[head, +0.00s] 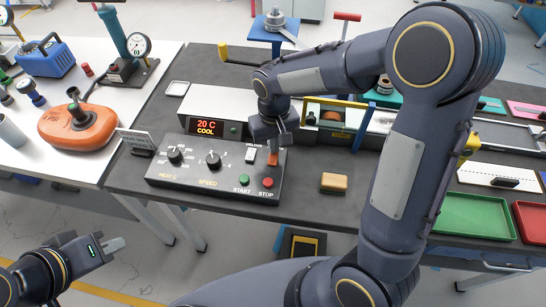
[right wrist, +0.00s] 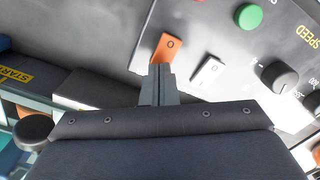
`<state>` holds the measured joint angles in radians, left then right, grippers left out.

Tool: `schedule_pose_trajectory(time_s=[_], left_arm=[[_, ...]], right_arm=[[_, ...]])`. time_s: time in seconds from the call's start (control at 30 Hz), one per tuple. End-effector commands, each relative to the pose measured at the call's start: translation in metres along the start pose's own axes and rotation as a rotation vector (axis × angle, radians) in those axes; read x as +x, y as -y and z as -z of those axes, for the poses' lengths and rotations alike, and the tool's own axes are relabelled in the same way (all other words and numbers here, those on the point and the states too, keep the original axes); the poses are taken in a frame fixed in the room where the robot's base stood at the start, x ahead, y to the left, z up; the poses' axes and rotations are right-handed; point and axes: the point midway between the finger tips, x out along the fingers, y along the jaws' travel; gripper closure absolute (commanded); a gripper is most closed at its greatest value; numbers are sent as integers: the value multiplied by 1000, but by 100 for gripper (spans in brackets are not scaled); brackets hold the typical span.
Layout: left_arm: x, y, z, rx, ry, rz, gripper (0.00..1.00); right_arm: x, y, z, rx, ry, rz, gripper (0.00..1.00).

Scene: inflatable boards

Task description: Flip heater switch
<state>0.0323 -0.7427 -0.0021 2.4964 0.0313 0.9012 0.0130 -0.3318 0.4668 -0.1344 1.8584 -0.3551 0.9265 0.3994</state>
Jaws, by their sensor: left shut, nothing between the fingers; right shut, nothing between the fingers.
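The dark control panel (head: 215,185) carries an orange rocker switch (head: 273,158) at its upper right and a white rocker (head: 250,154) beside it. My right gripper (head: 275,146) is shut and empty, pointing down at the orange rocker. In the right wrist view its closed fingertips (right wrist: 160,68) are at the near end of the orange rocker (right wrist: 167,46), which shows an "O"; I cannot tell whether they touch. The white rocker (right wrist: 208,70) is to their right. The display (head: 206,128) reads "20 C COOL". My left gripper (head: 116,244) is shut and empty, low at the left.
The panel also has two black knobs (head: 213,160), a green START button (head: 244,180) and a red STOP button (head: 267,183). A tan block (head: 334,182) lies right of the panel. An orange pad (head: 77,127) is on the white table. My right arm hides part of the bench.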

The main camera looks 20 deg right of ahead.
Motion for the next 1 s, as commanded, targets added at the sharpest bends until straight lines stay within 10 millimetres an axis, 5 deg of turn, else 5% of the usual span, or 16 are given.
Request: schedule_pose_trajectory(time_s=[0.7,1.0], left_arm=[[8,3,-4,0,0,0,100],[-2,-1,1,0,0,0,100]], right_arm=[[12,0,0,0,1,0,100],[-1,0,0,0,1,0,100]])
